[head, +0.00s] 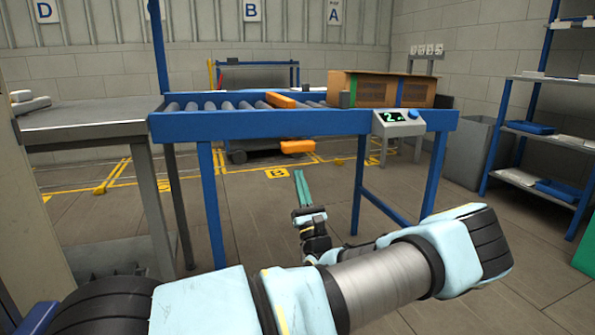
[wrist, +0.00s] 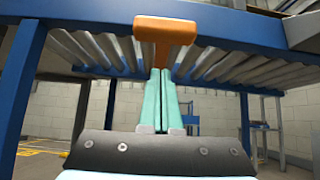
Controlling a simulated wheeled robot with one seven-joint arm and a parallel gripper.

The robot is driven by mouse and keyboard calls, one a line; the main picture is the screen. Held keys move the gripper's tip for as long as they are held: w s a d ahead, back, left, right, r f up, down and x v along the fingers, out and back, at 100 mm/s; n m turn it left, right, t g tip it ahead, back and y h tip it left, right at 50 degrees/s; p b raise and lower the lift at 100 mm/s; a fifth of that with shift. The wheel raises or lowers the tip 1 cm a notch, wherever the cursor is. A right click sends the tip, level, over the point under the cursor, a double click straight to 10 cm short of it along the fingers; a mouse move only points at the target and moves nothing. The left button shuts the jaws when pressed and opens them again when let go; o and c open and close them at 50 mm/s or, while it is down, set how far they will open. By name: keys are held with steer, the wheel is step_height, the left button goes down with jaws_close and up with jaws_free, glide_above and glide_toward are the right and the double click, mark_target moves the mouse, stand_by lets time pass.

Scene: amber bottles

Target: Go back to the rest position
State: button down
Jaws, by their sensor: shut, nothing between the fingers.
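My gripper (head: 298,173) is low in front of the blue-framed roller conveyor (head: 270,127), its two teal fingers pointing up and away. In the wrist view my gripper (wrist: 161,72) has its fingers together, with nothing between them. It is below the conveyor's rollers, seen from underneath. An orange block-like part (wrist: 165,29) shows just beyond the fingertips there; I cannot tell whether they touch it. I see no amber bottles in either view.
A cardboard box (head: 384,90) stands on the conveyor, behind a small display unit (head: 398,122) on its front rail. A grey table (head: 85,116) is at left, shelves (head: 530,127) at right. Blue legs (head: 210,200) stand near my arm. Floor between the legs looks open.

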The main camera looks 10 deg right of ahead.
steer(key=v, duration=0.8)
steer(key=s+a+f+n+g+y, duration=0.1)
steer(key=s+a+n+g+y, duration=0.1)
steer(key=a+n+g+y, duration=0.7)
steer(key=s+a+f+n+g+y, duration=0.1)
steer(key=s+a+n+g+y, duration=0.1)
steer(key=a+n+g+y, duration=0.7)
steer(key=s+a+f+n+g+h, duration=0.4)
steer(key=s+a+n+g+h, duration=0.3)
steer(key=s+a+g+h, duration=0.35)
steer(key=d+r+n+t+h+p, duration=0.1)
steer(key=d+r+n+h+p, duration=0.1)
steer(key=r+p, duration=0.8)
steer(key=d+r+n+t+h+p, duration=0.1)
steer(key=r+h+p, duration=0.4)
steer(key=r+p, duration=0.5)
steer(key=d+r+n+t+h+p, duration=0.1)
steer(key=d+r+n+h+p, duration=0.2)
steer(key=r+p, duration=0.7)
step_height(320, 180, up, 9)
steer(key=shift+s+d+f+n+h, duration=0.1)
steer(key=shift+s+d+n+h, duration=0.1)
steer(key=shift+n+h, duration=0.75)
